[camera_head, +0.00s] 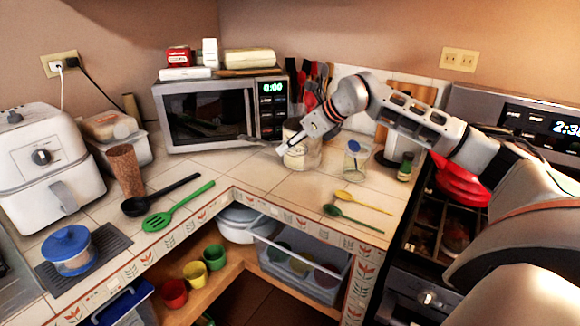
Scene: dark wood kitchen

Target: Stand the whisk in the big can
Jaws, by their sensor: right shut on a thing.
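My right gripper (284,148) comes in from the right over the corner counter and is shut on the whisk. The grey whisk (220,132) points left from the fingertips, lying nearly level in front of the microwave door. Its wire end is dark and hard to make out. The big can (302,157) is a pale, wide can standing upright on the counter, right by the gripper. The gripper and wrist hide part of its top, so I cannot see into it. The whisk's head is left of the can, outside it. My left gripper is not in view.
The microwave (215,112) stands behind. A glass jar (356,160) and a small green jar (405,168) stand right of the can. Yellow (362,202) and green (352,218) spoons lie in front. A cork-like tumbler (126,172), black ladle (160,195) and green slotted spoon (178,207) are left.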

